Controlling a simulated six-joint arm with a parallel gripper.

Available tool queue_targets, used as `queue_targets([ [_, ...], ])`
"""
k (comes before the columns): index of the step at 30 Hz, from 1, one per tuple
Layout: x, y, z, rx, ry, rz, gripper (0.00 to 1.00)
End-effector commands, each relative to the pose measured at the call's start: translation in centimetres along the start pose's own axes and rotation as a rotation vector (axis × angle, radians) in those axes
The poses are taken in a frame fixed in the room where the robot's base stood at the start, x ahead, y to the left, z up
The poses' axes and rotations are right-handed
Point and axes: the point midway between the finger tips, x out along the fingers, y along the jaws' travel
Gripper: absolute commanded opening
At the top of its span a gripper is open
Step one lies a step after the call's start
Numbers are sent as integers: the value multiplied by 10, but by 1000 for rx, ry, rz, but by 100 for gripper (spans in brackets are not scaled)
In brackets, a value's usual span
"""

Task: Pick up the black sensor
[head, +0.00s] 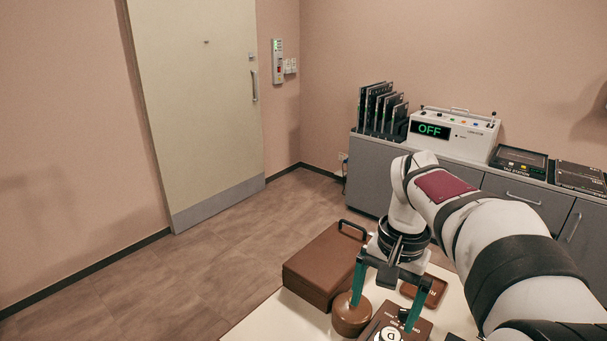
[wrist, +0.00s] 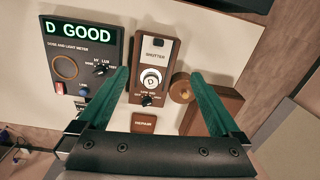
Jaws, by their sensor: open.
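My gripper (head: 383,312) has two green fingers spread apart with nothing between them. In the wrist view my gripper (wrist: 159,73) is over the brown shutter box (wrist: 167,55). A round white disc marked D (wrist: 151,79) sits on that box, between the fingers in the picture. The disc also shows in the head view (head: 391,335). A small black part (wrist: 147,100) is at the lower end of the box. I cannot tell for sure whether it is the black sensor, and no other piece is clearly one.
A dose and light meter (wrist: 82,62) reads "D GOOD" on the left. A round brown pot (head: 350,316), a brown case (head: 318,266) and a small brown tray marked REPAIR (wrist: 143,123) stand close around the gripper. Grey cabinets (head: 372,177) line the back wall.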

Motion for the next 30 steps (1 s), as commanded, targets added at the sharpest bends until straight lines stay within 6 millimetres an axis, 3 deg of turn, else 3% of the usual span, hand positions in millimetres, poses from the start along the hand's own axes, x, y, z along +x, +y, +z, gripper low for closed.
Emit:
queue_targets([
  [1, -1, 5, 48, -43, -9, -16, 100],
  [4, 16, 25, 135, -115, -35, -44, 100],
  [6, 34, 41, 180, -151, -51, -59, 100],
  [10, 61, 62, 226, -187, -71, -74, 100],
  [14, 69, 68, 236, -195, -76, -77, 100],
  [15, 68, 68, 236, -194, -77, -76, 96],
  [25, 68, 68, 231, -171, -83, -44, 96],
  [28, 68, 72, 205, -51, -79, 130, 96],
  [30, 70, 69, 169, 88, -6, 323, 96],
])
